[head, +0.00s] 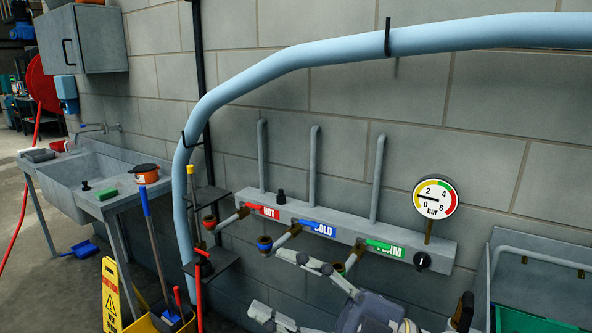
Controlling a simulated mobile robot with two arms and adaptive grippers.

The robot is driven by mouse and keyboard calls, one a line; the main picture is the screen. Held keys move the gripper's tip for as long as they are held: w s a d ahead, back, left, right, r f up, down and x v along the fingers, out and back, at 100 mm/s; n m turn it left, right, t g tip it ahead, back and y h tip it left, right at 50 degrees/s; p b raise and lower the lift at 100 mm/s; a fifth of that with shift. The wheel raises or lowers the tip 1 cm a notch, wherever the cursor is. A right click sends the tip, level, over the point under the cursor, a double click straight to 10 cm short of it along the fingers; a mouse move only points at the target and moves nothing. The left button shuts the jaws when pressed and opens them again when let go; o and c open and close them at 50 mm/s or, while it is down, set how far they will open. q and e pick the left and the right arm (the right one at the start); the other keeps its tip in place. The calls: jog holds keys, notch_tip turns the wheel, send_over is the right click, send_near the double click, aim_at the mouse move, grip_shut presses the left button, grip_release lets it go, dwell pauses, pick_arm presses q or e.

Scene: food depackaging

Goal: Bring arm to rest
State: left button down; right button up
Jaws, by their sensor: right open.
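My right gripper (266,282) is at the bottom centre of the head view, in front of the wall below the pipe manifold (345,231). Its two light grey fingers are spread apart, pointing left, with nothing between them. The upper finger overlaps the area just below the blue COLD handle (318,228) and the green FOAM handle (384,248); I cannot tell whether it touches anything. The arm's wrist is partly cut off by the bottom edge. My left gripper is not in view.
The red HOT handle (264,211) and a pressure gauge (435,197) are on the manifold. A sink (100,180) with an orange-lidded pot (145,173) stands left. A green crate (535,322) is lower right.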

jog(key=w+d+f+m+t+h, duration=0.3)
jog(key=w+d+m+t+h, duration=0.3)
jog(key=m+t, duration=0.25)
jog(key=w+d+f+m+t+h, duration=0.3)
jog(key=d+m+t+h, duration=0.35)
jog(key=m, duration=0.35)
jog(key=s+d+f+m+g+h, duration=0.1)
jog(key=d+f+m+g+h, duration=0.2)
jog(key=f, duration=0.5)
jog(key=s+d+f+m+g+h, duration=0.1)
jog(key=d+f+m+g+h, duration=0.1)
jog(key=d+f+h, duration=0.4)
jog(key=s+f+g, duration=1.2)
jog(key=s+f, duration=1)
jog(key=s, duration=0.2)
notch_tip(320, 180, down, 25)
jog(key=g, duration=0.1)
jog(key=s+d+f, duration=0.2)
jog(key=s+f, duration=0.6)
jog(key=s+d+f+g, duration=0.1)
jog(key=s+f, duration=0.7)
jog(key=s, duration=0.1)
jog(key=shift+s+d+f, duration=0.25)
jog(key=shift+d, duration=0.1)
